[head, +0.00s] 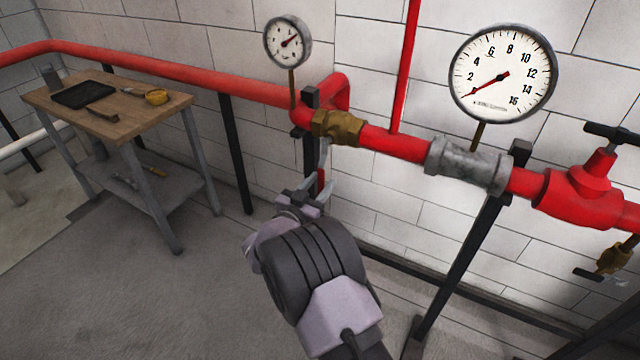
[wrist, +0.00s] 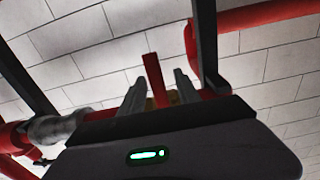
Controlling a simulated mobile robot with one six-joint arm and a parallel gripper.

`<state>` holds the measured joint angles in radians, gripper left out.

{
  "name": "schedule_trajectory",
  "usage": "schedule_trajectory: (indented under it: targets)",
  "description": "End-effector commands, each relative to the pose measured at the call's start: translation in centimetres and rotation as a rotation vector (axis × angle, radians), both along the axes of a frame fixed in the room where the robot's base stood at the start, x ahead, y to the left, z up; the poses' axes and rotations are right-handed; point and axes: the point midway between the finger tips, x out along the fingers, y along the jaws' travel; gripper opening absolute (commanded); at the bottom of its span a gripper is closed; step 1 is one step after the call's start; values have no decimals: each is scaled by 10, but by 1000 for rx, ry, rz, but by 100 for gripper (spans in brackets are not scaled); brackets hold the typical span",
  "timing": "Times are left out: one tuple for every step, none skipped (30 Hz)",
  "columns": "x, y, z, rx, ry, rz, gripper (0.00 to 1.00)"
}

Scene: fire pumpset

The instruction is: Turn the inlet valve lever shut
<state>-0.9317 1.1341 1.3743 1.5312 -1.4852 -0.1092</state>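The brass inlet valve (head: 338,127) sits in the red pipe below the small gauge. Its red lever (head: 321,179) points down from the valve, across the line of the pipe. My gripper (head: 316,182) is just below the valve, reaching up at the lever. In the wrist view the red lever (wrist: 154,78) stands between the two fingers of my gripper (wrist: 158,90). A gap shows on the right side of the lever, and the left finger is closer to it. The fingers look open around the lever. The brass body is mostly hidden in the wrist view.
A small gauge (head: 288,42) and a large gauge (head: 503,74) stand above the pipe. A grey coupling (head: 467,165) and a red valve (head: 582,193) are to the right. Dark pipe supports (head: 462,265) stand nearby. A workbench (head: 160,112) with tools is at left. Floor is clear between.

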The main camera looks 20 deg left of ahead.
Motion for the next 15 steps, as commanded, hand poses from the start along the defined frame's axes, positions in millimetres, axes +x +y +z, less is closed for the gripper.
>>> schedule_trajectory:
  targets:
    - [0,0,0,0,0,0,39]
    - [-1,0,0,-1,1,0,39]
    - [-3,0,0,-1,1,0,39]
    - [-6,1,0,-1,1,1,39]
    - [-10,1,1,-1,2,1,39]
    - [-17,2,2,-2,2,2,39]
    - [-24,3,2,-2,2,3,39]
    - [-32,3,3,-4,2,3,39]
    - [-43,5,4,-2,2,4,39]
    - [-52,5,4,-4,2,4,39]
    - [-62,6,4,-4,2,5,39]
    - [-74,8,4,-2,2,5,39]
    - [-84,8,4,-4,2,4,39]
    - [-94,9,5,-3,1,6,39]
    - [-106,10,4,-3,2,5,39]
